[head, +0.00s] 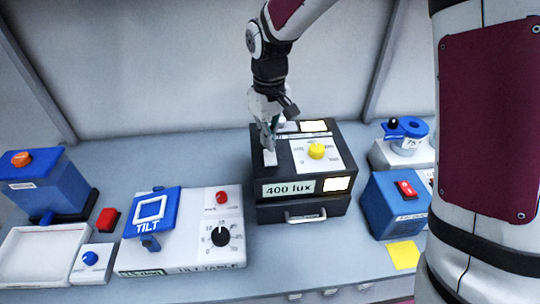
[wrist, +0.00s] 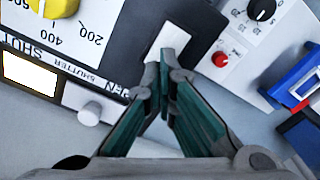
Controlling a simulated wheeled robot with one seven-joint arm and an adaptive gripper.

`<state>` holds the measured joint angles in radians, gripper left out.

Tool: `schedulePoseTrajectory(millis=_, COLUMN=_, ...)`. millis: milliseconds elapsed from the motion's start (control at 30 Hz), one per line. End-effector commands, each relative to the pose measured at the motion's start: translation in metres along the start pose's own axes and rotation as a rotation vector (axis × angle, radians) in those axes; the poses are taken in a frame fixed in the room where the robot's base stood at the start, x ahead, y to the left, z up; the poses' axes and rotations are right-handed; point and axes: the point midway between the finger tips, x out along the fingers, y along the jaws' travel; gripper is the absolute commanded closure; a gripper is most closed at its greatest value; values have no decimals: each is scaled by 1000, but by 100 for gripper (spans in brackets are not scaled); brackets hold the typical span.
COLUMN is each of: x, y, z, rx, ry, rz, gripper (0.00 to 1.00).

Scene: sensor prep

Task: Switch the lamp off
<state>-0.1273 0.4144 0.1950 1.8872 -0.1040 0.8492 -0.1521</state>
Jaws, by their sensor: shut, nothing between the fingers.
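The lamp unit is a black box (head: 262,180) at the back middle of the bench, and its display reads 400 lux. Its yellow knob (head: 316,151) sits on a white dial plate and also shows in the wrist view (wrist: 42,22). Bright panels (head: 338,184) glow on its front and top; one glows in the wrist view (wrist: 30,74). A pale switch-like piece (head: 270,158) is on the box's left side, also in the wrist view (wrist: 172,40). My gripper (head: 268,143) is shut and empty, its teal fingertips (wrist: 165,78) at this piece. I cannot tell whether they touch it.
A tilt table (head: 190,262) with a black dial and red button stands left. A blue box with a red switch (head: 405,189) stands right, near a yellow note (head: 404,255). A white tray (head: 30,257) is far left. A grey knob (wrist: 90,112) is near the fingers.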

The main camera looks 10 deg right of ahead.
Motion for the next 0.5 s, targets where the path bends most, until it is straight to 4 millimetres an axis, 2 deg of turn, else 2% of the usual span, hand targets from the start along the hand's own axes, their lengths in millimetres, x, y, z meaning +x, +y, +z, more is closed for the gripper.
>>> schedulePoseTrajectory(millis=500, x=8, y=0, z=0, rx=0, ry=-1, rz=0, gripper=100)
